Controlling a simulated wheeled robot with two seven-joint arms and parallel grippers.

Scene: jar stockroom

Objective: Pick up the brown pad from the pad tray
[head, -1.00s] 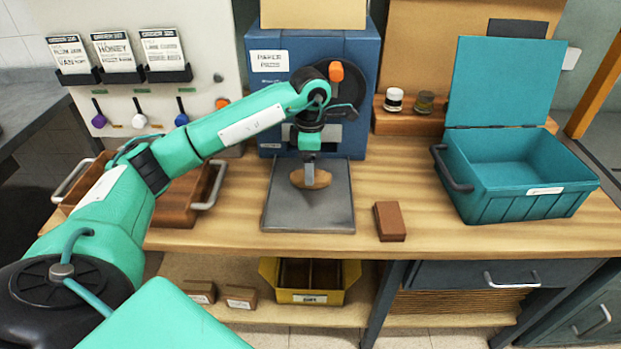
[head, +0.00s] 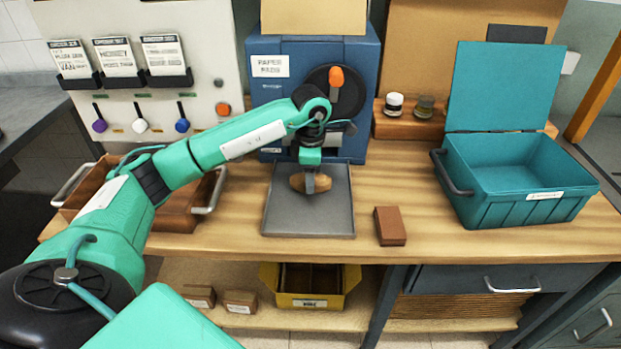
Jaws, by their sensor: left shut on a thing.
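The small oval brown pad (head: 324,183) is on the grey pad tray (head: 308,220), near the tray's middle. My left gripper (head: 310,186) points down over it and is shut on it. The fingers cover the middle of the pad, and its two ends show on either side. I cannot tell whether the pad touches the tray or is just above it. My right gripper is not in view.
A blue paper machine (head: 268,100) stands behind the tray. A brown block (head: 389,226) lies to the tray's right, then an open teal box (head: 515,180). A brown wooden crate (head: 180,215) is at left, partly behind my arm.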

